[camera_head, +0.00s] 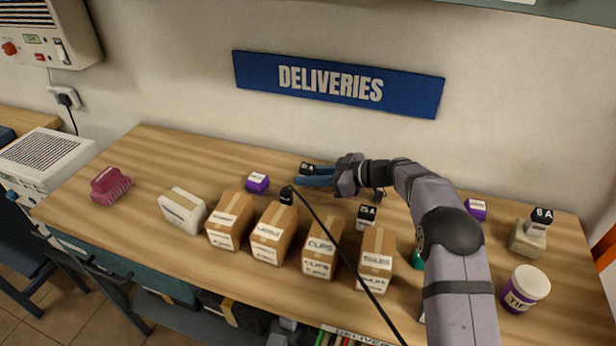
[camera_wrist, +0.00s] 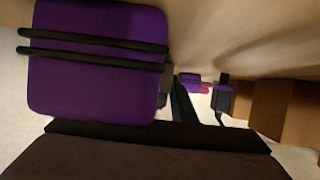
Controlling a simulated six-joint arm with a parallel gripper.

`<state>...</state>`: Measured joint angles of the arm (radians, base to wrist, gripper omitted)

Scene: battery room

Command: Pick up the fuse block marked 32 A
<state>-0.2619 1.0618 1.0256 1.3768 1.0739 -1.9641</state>
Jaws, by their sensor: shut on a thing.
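My gripper (camera_head: 316,177) is in the head view, over the back middle of the table, with its blue fingers reaching left. It is shut on a small fuse block (camera_head: 307,168) with a black face at the fingertips. The marking on that face is too small to read surely. In the wrist view a large purple shape with two black bands (camera_wrist: 95,85) fills the upper left; I cannot tell whether it is the held block. Another block with a black face, marked 25 A or similar (camera_head: 366,215), stands to the right. A block marked 6 A (camera_head: 541,216) sits on a beige holder.
Several cardboard boxes (camera_head: 322,250) stand in front of my gripper. A black plug with a cable (camera_head: 287,195), a purple block (camera_head: 257,182) and a pink brush (camera_head: 110,184) lie to the left. A purple-labelled jar (camera_head: 525,287) stands at right. The back left table is clear.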

